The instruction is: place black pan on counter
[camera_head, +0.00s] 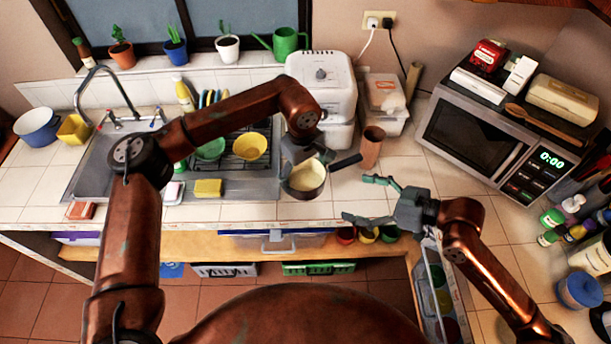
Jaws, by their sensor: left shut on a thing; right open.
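The black pan (304,188), small with a pale inside and a dark handle pointing right, is over the white-tiled counter (240,212), just right of the sink. My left gripper (299,160) reaches down from above and is shut on the pan, at its far left side. The gripper hides part of the rim. Whether the pan's base touches the tiles I cannot tell. My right gripper (356,199) is open and empty, right of the pan, with its fingers pointing left near the counter's front edge.
A brown cup (371,147) stands behind the pan handle, with a white appliance (322,90) further back. A dish rack with a yellow bowl (250,146) and a yellow sponge (208,188) are to the left. A microwave (492,140) stands at right.

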